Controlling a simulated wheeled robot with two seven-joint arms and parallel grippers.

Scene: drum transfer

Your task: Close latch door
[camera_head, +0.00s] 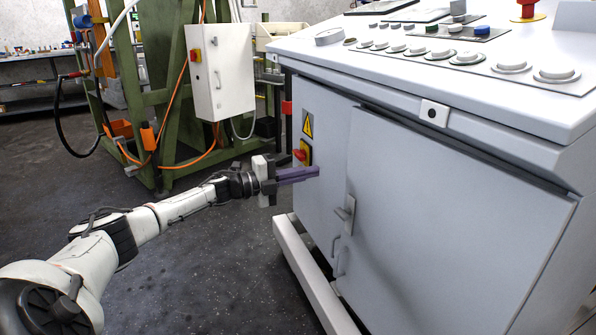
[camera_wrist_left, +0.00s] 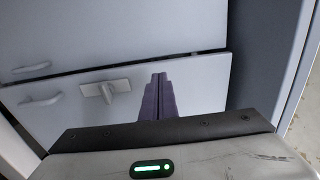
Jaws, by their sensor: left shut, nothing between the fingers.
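The grey cabinet door (camera_head: 450,205) fills the right of the head view, with a dark gap along its top edge. I cannot tell whether it sits fully flush. Its latch (camera_head: 345,213) is a small metal plate with a lever near the door's left edge; it also shows in the wrist view (camera_wrist_left: 107,89). My left gripper (camera_head: 316,172) has its purple fingers together and empty. It is in front of the narrower left panel (camera_head: 327,150), up and left of the latch. In the wrist view the fingertips (camera_wrist_left: 158,77) are right of the latch. Contact with the panel is unclear.
A curved handle (camera_head: 338,262) is below the latch. A red-and-yellow switch (camera_head: 302,153) and warning sign (camera_head: 308,123) are beside my fingers. The console top (camera_head: 440,60) overhangs the doors. A white base rail (camera_head: 312,275) runs along the floor. A green frame (camera_head: 160,100) stands behind.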

